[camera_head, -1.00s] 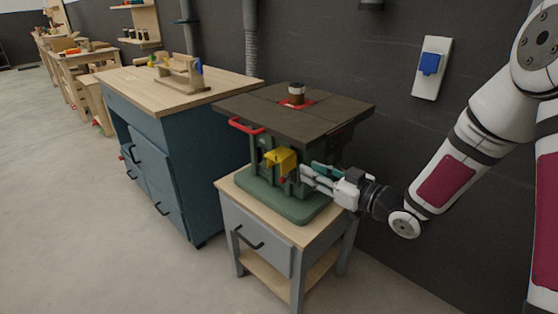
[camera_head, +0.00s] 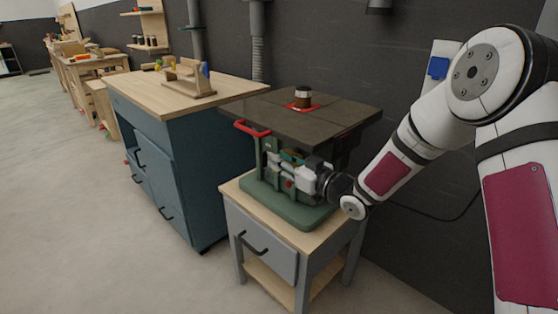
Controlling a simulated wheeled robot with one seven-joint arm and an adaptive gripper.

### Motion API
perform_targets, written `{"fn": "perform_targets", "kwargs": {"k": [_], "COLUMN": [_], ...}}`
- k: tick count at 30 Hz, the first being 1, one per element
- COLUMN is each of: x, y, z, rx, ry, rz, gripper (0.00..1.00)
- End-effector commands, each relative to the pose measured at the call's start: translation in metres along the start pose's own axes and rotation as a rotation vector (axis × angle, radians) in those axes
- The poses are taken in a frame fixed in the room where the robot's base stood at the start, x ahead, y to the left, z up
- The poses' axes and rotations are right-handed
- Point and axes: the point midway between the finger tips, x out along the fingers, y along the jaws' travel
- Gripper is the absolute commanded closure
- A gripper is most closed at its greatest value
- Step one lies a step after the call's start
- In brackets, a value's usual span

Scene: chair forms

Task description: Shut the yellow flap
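The green machine (camera_head: 285,203) with a dark flat top stands on a small wooden-topped stand. No yellow shows on its front now; the yellow flap seen there earlier is hidden from view, and I cannot tell its position. My gripper (camera_head: 284,164) is at the machine's front, under the tabletop, where the flap was. Its fingers overlap the machine's front panel, and I cannot tell whether they touch it or how far apart they are. A small red part (camera_head: 289,184) shows just below the fingers.
The machine's dark tabletop (camera_head: 335,112) overhangs my gripper, with a red handle (camera_head: 252,128) at its left edge. The stand has a grey drawer (camera_head: 262,243). A blue workbench (camera_head: 190,165) stands close at left. A dark wall is behind; the floor at left is open.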

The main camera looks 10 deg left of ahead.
Motion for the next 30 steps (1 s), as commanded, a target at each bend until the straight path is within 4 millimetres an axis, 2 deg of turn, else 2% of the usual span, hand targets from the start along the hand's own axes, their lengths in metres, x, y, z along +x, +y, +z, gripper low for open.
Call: {"fn": "perform_targets", "kwargs": {"k": [4,13,14,17,30], "x": [0.0098,0.0116,0.0115,0.0114,0.0075], "y": [-0.0008,-0.0004,-0.0004,-0.0004,0.0030], "z": [0.0002,-0.0004,-0.0004,-0.0004,0.0023], "rx": [-0.001,-0.001,-0.001,-0.001,-0.023], "ry": [-0.001,0.000,0.000,0.000,0.000], "rz": [-0.001,-0.001,-0.001,-0.001,0.001], "gripper": [0.73,0.73,0.78,1.00,1.00]}}
